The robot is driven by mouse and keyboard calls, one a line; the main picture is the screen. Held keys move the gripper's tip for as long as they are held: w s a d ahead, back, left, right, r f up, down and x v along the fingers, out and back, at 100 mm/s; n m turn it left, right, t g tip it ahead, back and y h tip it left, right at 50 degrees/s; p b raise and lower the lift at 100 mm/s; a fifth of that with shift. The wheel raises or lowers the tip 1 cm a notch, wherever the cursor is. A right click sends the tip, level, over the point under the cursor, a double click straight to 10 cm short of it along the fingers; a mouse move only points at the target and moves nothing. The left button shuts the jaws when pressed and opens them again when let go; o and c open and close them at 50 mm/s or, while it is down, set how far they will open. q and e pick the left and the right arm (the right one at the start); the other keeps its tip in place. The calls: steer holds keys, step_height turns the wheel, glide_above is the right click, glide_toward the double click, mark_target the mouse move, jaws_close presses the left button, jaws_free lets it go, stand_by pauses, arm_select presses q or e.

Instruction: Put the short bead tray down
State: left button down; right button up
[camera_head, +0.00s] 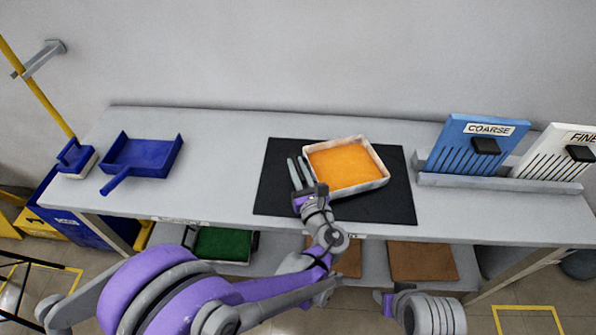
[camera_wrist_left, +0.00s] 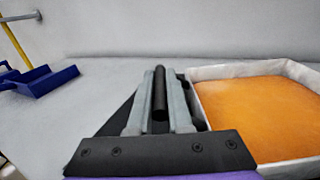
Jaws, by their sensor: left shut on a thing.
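The short bead tray (camera_head: 347,168) is a shallow white tray filled with orange beads, at the black mat (camera_head: 275,200) on the bench. It also shows at the right in the left wrist view (camera_wrist_left: 262,110). My left gripper (camera_head: 298,172) is at the tray's left side, shut on a dark bar (camera_wrist_left: 159,95), apparently the tray's handle. The tray looks about level. Whether it touches the mat or hangs just above it cannot be told. Part of my right arm shows at the lower edge, with its gripper (camera_head: 386,303) too small and cut off to read.
Blue COARSE (camera_head: 470,145) and white FINE (camera_head: 560,155) slotted panels stand in a rack at the right. Bare bench (camera_head: 225,170) lies left of the mat.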

arm_select(q)
steer(key=shift+f, duration=0.6)
steer(key=shift+f, duration=0.15)
steer(key=c, duration=0.8)
jaws_free()
steer(key=shift+c, duration=0.2)
steer(key=v, duration=1.2)
